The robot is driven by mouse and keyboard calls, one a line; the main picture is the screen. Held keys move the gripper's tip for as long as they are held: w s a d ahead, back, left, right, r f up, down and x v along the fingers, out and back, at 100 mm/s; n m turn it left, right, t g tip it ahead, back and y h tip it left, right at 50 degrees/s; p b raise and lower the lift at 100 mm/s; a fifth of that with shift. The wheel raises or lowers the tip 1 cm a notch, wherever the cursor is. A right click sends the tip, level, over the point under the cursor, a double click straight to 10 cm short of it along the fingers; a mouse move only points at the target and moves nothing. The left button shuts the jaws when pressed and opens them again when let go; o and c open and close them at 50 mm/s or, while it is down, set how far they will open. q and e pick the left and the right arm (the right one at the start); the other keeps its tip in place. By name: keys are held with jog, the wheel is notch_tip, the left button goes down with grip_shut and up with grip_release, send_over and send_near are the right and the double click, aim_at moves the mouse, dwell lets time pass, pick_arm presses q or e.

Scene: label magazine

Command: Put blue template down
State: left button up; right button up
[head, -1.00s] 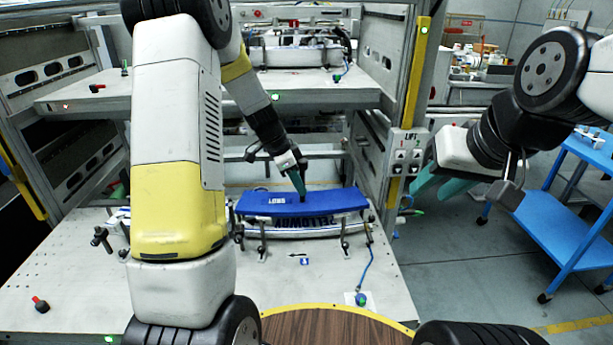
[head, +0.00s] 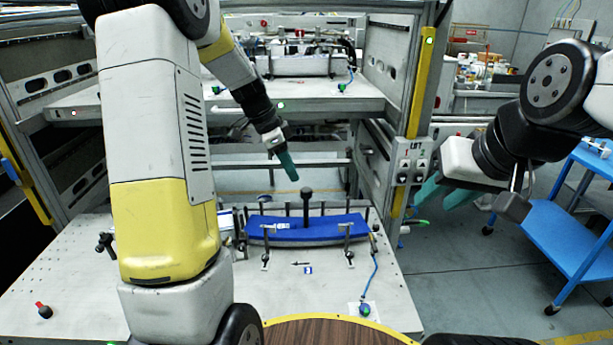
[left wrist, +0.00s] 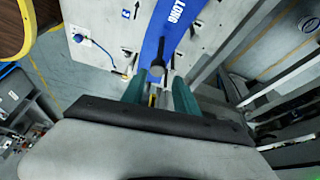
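The blue template (head: 330,229) lies in the fixture on the lower table, among short black posts and clamps. Its black upright handle (head: 306,193) sticks up from its middle. My left gripper (head: 287,166) is above and a little left of the handle, apart from it. In the left wrist view its green fingers (left wrist: 158,92) are spread and empty, with the handle's round knob (left wrist: 157,70) beyond them and the blue template (left wrist: 165,32) below. My right gripper (head: 445,192) hangs to the right, clear of the table, its two green fingers apart and empty.
The upper shelf (head: 310,92) of the rack lies behind my left gripper. A yellow-edged post (head: 416,90) stands right of the table. A blue cart (head: 560,235) is at the far right. The front of the lower table (head: 70,280) is mostly bare.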

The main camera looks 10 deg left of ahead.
pick_arm(q)
jog(key=s+r+n+t, duration=0.2)
jog(key=s+r+n, duration=0.4)
jog(key=s+r, duration=0.5)
jog(key=s+d+n+t+y, duration=0.1)
jog(key=s+n, duration=0.6)
jog(key=s, duration=0.7)
jog(key=shift+s+d+r+t+y, duration=0.2)
jog(key=shift+s+t+y, duration=0.25)
jog(key=shift+t, duration=0.35)
jog(key=shift+w, duration=0.1)
